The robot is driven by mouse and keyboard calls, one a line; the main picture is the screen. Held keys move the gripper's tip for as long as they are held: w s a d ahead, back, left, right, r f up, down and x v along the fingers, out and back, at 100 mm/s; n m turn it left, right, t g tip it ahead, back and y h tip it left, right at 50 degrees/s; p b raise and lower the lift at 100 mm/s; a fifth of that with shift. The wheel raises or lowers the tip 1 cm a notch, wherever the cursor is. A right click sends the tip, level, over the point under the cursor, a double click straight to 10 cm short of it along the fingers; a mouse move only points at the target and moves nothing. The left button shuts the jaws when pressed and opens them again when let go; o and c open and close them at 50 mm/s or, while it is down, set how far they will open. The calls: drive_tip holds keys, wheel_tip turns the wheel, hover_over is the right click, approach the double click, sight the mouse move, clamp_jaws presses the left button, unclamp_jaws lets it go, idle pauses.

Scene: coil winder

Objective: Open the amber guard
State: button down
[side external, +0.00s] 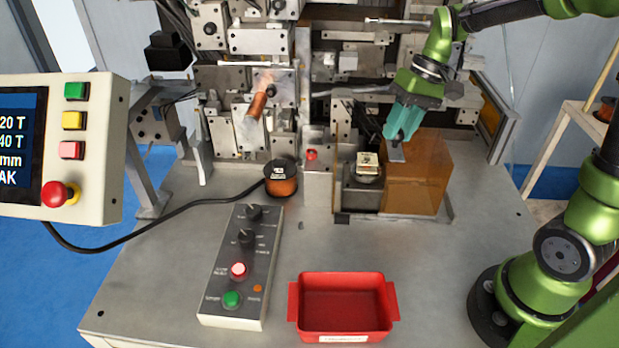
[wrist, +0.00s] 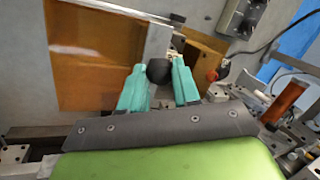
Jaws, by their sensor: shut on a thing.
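The amber guard (side external: 425,175) is a translucent orange box at the right of the work area on the table. It also shows in the wrist view (wrist: 88,65) as a large amber panel with a pale metal edge. My gripper (side external: 401,134) is at the guard's upper left edge, beside a grey metal strip (side external: 397,153). In the wrist view my teal fingers (wrist: 159,80) are shut on a dark rounded knob (wrist: 158,70) by that edge. Left of the guard's amber body, a small pale-topped part (side external: 368,164) stands uncovered in the fixture.
A copper wire spool (side external: 281,182) stands left of the fixture, a control box (side external: 243,265) in front of it. A red bin (side external: 343,303) sits at the front. The winder's metal blocks (side external: 245,70) rise behind.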

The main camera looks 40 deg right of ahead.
drive_tip(key=shift+s+d, duration=0.5)
drive_tip(key=shift+d, duration=0.05)
drive_tip(key=c, duration=0.8)
unclamp_jaws()
drive_tip(key=shift+r, duration=0.1)
drive_tip(key=v, duration=1.6)
drive_tip(key=shift+r, duration=0.35)
drive_tip(key=shift+d, duration=0.15)
